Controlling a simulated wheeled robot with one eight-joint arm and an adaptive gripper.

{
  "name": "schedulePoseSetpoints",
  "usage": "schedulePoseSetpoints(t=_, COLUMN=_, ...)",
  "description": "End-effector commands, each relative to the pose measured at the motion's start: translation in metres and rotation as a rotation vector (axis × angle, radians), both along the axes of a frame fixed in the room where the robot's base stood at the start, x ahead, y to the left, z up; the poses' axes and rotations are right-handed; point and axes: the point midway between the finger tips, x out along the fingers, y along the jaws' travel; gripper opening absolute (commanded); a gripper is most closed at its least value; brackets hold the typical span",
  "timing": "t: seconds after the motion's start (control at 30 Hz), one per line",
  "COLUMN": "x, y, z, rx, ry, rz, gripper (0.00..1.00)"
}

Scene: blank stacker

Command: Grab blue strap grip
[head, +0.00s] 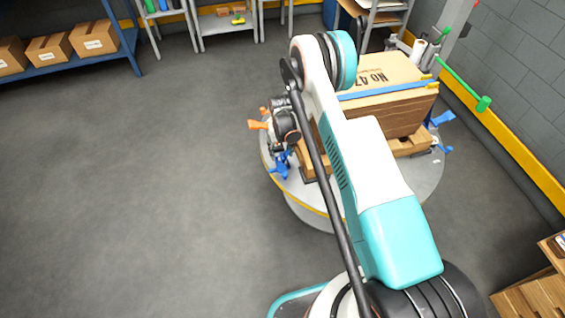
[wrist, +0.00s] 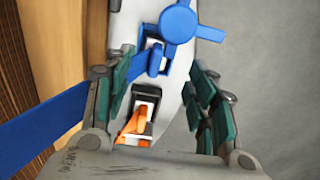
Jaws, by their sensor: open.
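A blue lobed grip (wrist: 178,25) is at the top of the wrist view, with a blue lever-like part (wrist: 154,60) just below it. My gripper (wrist: 162,75) is open, its green-padded fingers on either side of the blue lever and a dark bracket. No contact is visible, and the lobed grip lies beyond the fingertips. In the head view a blue grip (head: 280,168) shows low at the near left side of the round table, just below my gripper (head: 283,148). My wrist hides part of this area.
An orange lever (wrist: 135,125) sits between the fingers, nearer my palm. The round table (head: 428,178) carries a pallet (head: 408,146) and a carton (head: 395,110) with a blue strap (head: 385,90). Other blue grips (head: 442,118) are on the right. Open floor lies left.

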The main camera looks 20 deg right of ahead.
Motion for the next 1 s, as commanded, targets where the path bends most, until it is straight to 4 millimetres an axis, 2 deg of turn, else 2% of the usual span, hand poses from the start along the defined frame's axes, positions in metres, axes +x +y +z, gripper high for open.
schedulePoseSetpoints(t=0.3, x=-0.001, y=-0.007, z=-0.045, rx=0.000, ry=0.000, rz=0.000, gripper=0.52)
schedulePoseSetpoints(t=0.57, x=-0.001, y=-0.006, z=-0.046, rx=0.000, ry=0.000, rz=0.000, gripper=0.52)
schedulePoseSetpoints(t=0.8, x=-0.001, y=-0.006, z=-0.046, rx=0.000, ry=0.000, rz=0.000, gripper=0.00)
schedulePoseSetpoints(t=1.0, x=-0.001, y=-0.006, z=-0.046, rx=0.000, ry=0.000, rz=0.000, gripper=0.00)
